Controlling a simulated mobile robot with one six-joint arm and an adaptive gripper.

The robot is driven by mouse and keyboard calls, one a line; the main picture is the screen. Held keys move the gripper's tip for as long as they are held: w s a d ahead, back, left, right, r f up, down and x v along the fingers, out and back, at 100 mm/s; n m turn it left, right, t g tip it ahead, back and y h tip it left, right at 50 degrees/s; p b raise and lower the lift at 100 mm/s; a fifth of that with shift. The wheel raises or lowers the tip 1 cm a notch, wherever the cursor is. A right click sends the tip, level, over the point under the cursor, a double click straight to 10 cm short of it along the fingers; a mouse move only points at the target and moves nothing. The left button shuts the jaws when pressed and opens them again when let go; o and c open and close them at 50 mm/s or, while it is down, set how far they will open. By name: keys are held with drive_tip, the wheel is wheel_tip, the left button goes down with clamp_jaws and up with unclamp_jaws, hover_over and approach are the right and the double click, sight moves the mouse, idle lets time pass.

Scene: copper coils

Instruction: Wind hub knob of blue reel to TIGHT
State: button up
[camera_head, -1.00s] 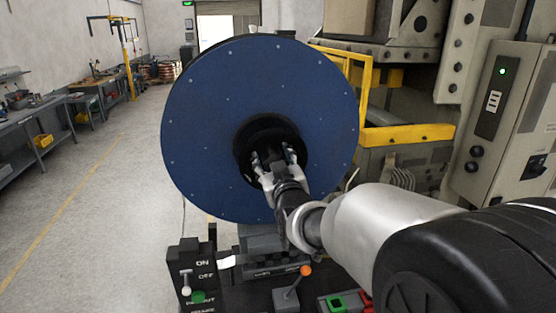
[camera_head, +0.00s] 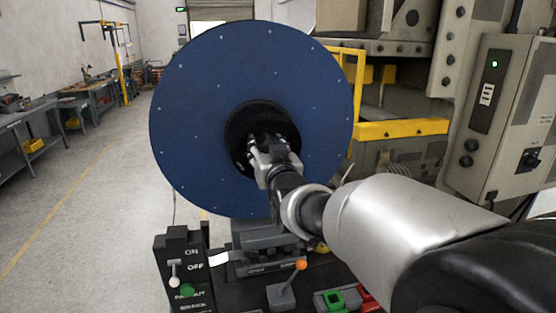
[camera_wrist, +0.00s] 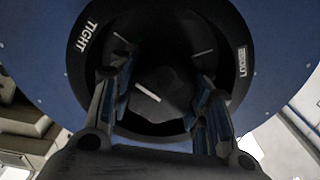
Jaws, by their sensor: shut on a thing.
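The blue reel (camera_head: 200,100) stands upright, a large disc with a dark round hub (camera_head: 240,125). My gripper (camera_head: 268,140) reaches into the hub. In the wrist view my gripper (camera_wrist: 165,82) has one finger on each side of the dark faceted hub knob (camera_wrist: 160,75) and is shut on it. A short white line on the knob slants from upper left to lower right. On the hub ring (camera_wrist: 75,75), the TIGHT label (camera_wrist: 88,37) is at upper left. Another label (camera_wrist: 242,61) at upper right is hard to read. The fingers hide the knob's sides.
Below the reel is a control panel (camera_head: 183,250) with an ON/OFF lever, an orange-tipped lever (camera_head: 301,265) and green and red buttons. Yellow rails (camera_head: 400,129) and a grey cabinet (camera_head: 515,110) stand to the right. Open floor (camera_head: 75,210) lies to the left.

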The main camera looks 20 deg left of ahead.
drive_tip(key=shift+m, duration=0.3)
drive_tip(key=o, duration=1.1)
drive_tip(key=shift+c, duration=0.2)
drive_tip(key=v, duration=1.2)
